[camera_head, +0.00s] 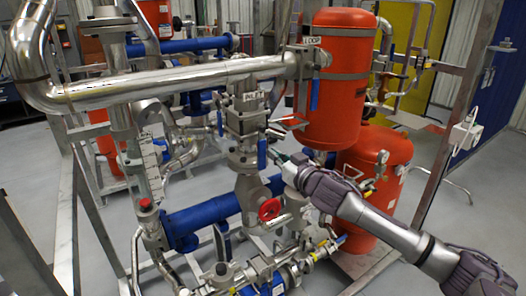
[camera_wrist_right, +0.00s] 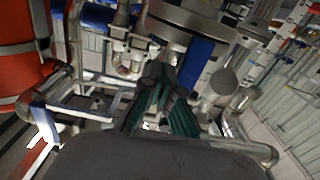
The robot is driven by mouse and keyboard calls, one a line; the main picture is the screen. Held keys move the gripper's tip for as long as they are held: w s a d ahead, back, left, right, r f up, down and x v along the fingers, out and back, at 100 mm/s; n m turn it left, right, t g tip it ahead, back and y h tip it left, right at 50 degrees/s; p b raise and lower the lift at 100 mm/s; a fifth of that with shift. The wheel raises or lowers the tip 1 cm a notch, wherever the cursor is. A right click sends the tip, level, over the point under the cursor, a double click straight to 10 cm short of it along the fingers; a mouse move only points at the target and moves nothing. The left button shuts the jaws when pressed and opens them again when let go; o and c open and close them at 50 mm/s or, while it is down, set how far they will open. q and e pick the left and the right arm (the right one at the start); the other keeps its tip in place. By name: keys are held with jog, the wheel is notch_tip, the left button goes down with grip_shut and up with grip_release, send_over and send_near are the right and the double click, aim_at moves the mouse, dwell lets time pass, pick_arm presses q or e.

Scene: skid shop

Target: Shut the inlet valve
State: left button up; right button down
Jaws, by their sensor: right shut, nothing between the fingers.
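A label that appears to read INLET (camera_head: 250,97) sits on a steel valve body (camera_head: 247,122) in the middle of the pipework in the head view. A blue lever handle (camera_head: 262,153) hangs downward just below it. My right gripper (camera_head: 274,154) reaches in from the right, with its tips just right of this handle. In the right wrist view the dark green fingers of my right gripper (camera_wrist_right: 165,82) are together and empty. A blue handle (camera_wrist_right: 197,62) stands just beyond them, slightly right. I cannot tell whether they touch. My left gripper is not in view.
A red tank (camera_head: 335,85) stands right of the valve, with a second red tank (camera_head: 376,165) below it. A thick steel pipe (camera_head: 170,82) crosses at the left. A red handwheel (camera_head: 269,209) sits below. Grey floor is open at the right.

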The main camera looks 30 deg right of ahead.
aim_at(260, 157)
dwell(0.4)
jog(key=shift+a, duration=0.45)
jog(key=shift+s+a+f, duration=0.15)
jog(key=shift+a, duration=1.35)
